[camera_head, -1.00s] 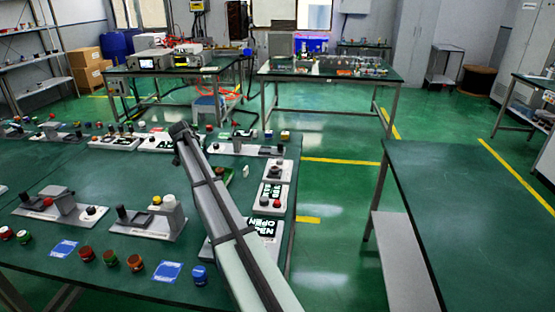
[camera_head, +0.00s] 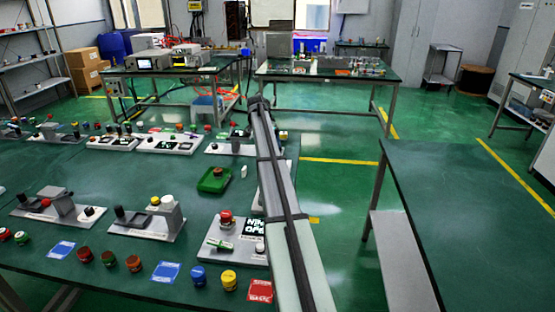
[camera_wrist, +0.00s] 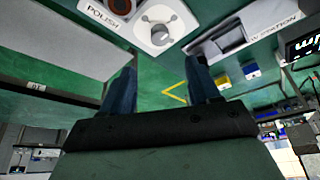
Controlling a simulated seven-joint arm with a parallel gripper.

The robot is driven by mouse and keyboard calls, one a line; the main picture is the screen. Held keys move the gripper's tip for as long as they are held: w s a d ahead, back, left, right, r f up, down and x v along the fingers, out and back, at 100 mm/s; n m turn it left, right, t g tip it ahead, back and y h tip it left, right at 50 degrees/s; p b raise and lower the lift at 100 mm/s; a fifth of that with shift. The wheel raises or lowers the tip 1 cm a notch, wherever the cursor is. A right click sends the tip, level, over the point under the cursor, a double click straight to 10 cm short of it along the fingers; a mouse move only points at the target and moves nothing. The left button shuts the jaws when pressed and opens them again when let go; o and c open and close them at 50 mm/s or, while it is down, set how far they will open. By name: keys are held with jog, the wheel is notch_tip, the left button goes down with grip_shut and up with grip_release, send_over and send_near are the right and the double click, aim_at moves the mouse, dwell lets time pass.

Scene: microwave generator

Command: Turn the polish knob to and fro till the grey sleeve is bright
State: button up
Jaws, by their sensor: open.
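In the wrist view a pale panel with a POLISH label (camera_wrist: 102,18) lies at the top. A round white fitting with a grey knob (camera_wrist: 160,35) is beside the label. A dark reddish-brown round piece (camera_wrist: 118,5) is cut by the top edge. I cannot tell which part is the grey sleeve, or how bright it is. My gripper (camera_wrist: 160,85) is open, its two dark blue fingers apart with nothing between them. The knob appears beyond the fingertips, not between them. In the head view I cannot make out the POLISH label.
In the head view my arm crosses the bench's right part. Left of it are a panel with a red button (camera_head: 226,216) and a green tray (camera_head: 214,181). A grey panel (camera_wrist: 237,35) neighbours the polish panel. A bare green table (camera_head: 440,230) stands to the right.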

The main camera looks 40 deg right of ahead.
jog(key=x, duration=1.1)
jog(key=shift+w+f, duration=0.1)
jog(key=shift+f, duration=0.05)
jog(key=shift+c, duration=0.2)
jog(key=c, duration=1)
jog(key=shift+n, duration=0.4)
jog(key=n+t+y, duration=0.1)
jog(key=n+t, duration=0.1)
jog(key=n, duration=0.3)
jog(key=shift+d, duration=0.1)
jog(key=n+y, duration=0.1)
jog(key=n, duration=0.2)
jog(key=n+t+y, duration=0.1)
jog(key=n, duration=0.3)
jog(key=shift+s+d+t, duration=0.15)
jog(key=shift+s+t, duration=0.05)
jog(key=shift+t, duration=0.1)
